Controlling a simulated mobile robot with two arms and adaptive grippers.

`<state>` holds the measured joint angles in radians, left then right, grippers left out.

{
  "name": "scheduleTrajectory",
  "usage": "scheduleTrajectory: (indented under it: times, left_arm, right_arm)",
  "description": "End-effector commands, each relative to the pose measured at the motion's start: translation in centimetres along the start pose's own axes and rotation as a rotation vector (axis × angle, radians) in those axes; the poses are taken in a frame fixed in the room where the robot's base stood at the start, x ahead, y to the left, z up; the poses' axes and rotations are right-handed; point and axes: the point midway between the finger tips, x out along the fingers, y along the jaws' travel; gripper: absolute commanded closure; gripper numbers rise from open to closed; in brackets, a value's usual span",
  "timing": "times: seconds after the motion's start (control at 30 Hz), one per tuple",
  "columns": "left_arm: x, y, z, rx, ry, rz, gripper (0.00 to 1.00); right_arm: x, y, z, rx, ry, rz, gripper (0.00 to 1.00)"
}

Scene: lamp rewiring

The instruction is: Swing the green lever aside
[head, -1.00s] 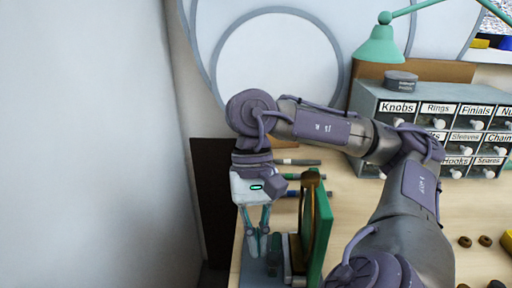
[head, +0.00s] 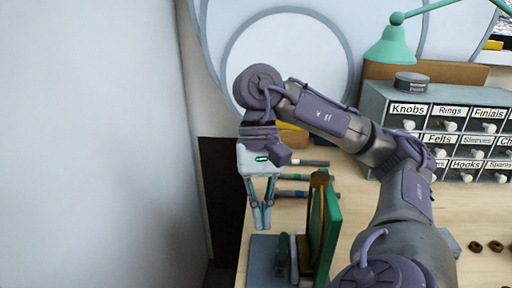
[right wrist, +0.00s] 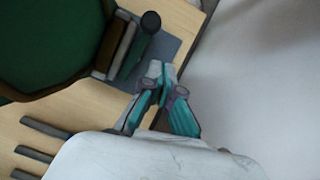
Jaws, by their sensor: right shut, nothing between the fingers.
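My right gripper (head: 262,222) is shut and empty, pointing down above the left end of the grey base plate (head: 262,260). It also shows in the right wrist view (right wrist: 158,75), apart from the fixture. A dark green upright piece (head: 282,260), which seems to be the lever, stands on the plate just right of and below the fingertips. In the right wrist view a green bar (right wrist: 134,54) with a dark round knob (right wrist: 151,22) stands beyond the fingers. The lever's exact angle is hard to tell. My left gripper is not in view.
An upright green panel (head: 331,225) with a brass-coloured round edge stands right of the lever. Several dark rods (head: 300,177) lie behind it. A labelled drawer cabinet (head: 375,105) and green lamp (head: 390,48) are at the back right. Left of the table edge is open space.

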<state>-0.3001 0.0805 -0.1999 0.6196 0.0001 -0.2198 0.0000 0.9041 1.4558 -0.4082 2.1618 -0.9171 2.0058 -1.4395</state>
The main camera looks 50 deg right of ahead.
Motion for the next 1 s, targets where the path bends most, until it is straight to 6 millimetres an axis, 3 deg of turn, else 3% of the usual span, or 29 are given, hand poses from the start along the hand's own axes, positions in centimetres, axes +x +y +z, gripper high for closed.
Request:
scheduleTrajectory:
  times: [1.0]
  left_arm:
    - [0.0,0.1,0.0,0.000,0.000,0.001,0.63]
  right_arm:
    - [-2.9,0.0,-6.9,-0.001,0.002,-0.004,1.00]
